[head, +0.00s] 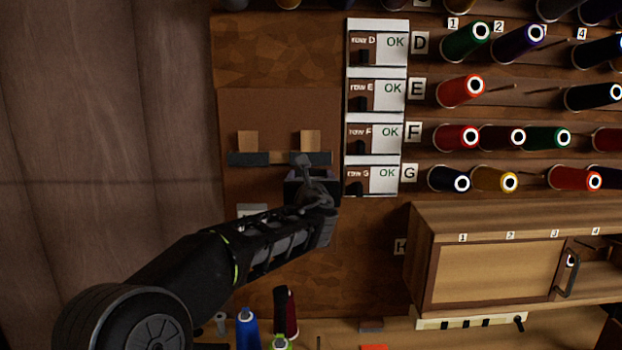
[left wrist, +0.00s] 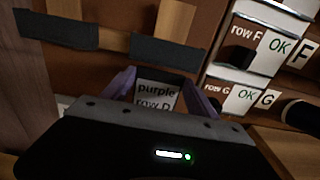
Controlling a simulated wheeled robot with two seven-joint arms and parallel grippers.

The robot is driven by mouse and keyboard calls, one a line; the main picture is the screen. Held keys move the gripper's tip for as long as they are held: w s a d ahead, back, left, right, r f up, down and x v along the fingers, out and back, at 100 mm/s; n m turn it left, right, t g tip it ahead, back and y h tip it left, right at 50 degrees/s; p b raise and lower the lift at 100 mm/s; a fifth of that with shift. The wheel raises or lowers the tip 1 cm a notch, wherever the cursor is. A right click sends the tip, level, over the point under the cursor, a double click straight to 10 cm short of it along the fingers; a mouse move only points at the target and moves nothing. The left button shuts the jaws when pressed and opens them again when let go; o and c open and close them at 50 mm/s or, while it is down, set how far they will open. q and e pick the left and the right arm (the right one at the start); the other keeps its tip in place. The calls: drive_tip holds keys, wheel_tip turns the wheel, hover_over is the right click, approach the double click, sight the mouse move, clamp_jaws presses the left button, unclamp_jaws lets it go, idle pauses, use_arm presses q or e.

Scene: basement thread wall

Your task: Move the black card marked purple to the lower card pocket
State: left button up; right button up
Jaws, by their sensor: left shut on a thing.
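The card marked "purple row D" (left wrist: 157,94) shows its pale printed face in the left wrist view, between purple-edged fingers. My left gripper (head: 311,180) is shut on this card, in front of the brown board just below a dark strip (head: 248,159). In the head view the gripper and wrist hide most of the card. Two tan pieces, a left one (head: 248,140) and a right one (head: 310,140), stand up behind the dark strips. A pale patch (head: 252,211) shows lower left of the gripper, partly behind my arm; I cannot tell whether it is the lower pocket.
A column of row cards marked OK (head: 388,180) stands close right of the gripper. Thread spools (head: 455,137) on pegs fill the wall further right. A wooden cabinet (head: 490,270) juts out at lower right. A blue spool (head: 246,330) stands below the arm.

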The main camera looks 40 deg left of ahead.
use_arm(q)
wheel_tip(320, 180, down, 8)
drive_tip(key=b, duration=0.7)
drive_tip(key=shift+w+a, duration=0.1)
idle(0.5)
drive_tip(key=shift+f+b, duration=0.2)
drive_tip(key=shift+b, duration=0.2)
drive_tip(key=o, duration=1)
